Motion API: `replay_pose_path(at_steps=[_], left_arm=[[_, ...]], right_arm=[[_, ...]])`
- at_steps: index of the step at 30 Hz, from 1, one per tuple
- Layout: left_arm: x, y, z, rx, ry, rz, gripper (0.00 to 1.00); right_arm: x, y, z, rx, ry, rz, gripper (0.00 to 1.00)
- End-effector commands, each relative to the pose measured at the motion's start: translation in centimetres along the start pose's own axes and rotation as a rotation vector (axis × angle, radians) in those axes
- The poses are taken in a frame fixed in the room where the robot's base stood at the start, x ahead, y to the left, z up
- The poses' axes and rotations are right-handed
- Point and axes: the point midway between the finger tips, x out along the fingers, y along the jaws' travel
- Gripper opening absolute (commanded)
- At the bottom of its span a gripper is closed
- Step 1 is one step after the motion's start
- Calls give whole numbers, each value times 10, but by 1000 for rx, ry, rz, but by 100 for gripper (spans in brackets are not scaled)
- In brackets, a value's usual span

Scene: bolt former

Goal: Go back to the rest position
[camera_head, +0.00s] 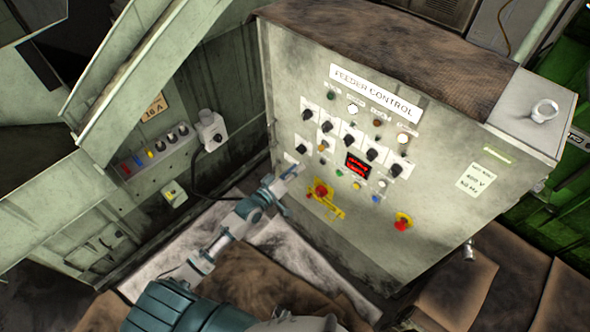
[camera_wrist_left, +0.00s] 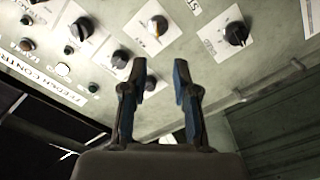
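My left gripper (camera_head: 289,173) is close to the lower left part of the feeder control panel (camera_head: 440,225), to the left of the red and yellow emergency stop (camera_head: 321,190). In the left wrist view its two fingers (camera_wrist_left: 158,78) stand apart with nothing between them. The panel face with its black knobs (camera_wrist_left: 236,34) lies beyond the fingertips. Whether the fingers touch the panel cannot be told. My right gripper is in neither view.
The grey-green machine wall with a small switch row (camera_head: 160,148) and a socket with a cable (camera_head: 211,130) stands left of my arm. Brown boxes (camera_head: 450,290) lie at the lower right. A second red button (camera_head: 403,222) sits on the panel's right.

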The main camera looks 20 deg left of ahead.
Motion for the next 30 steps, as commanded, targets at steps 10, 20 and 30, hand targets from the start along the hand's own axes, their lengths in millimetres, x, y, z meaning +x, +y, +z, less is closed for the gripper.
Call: replay_pose_path(at_steps=[10,20,30], left_arm=[[-1,0,0,0,0,0,29],[-4,-26,17,20,-21,-56,29],[-87,-209,178,236,-304,-453,29]], right_arm=[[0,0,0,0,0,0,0],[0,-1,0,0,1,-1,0],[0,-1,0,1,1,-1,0]])
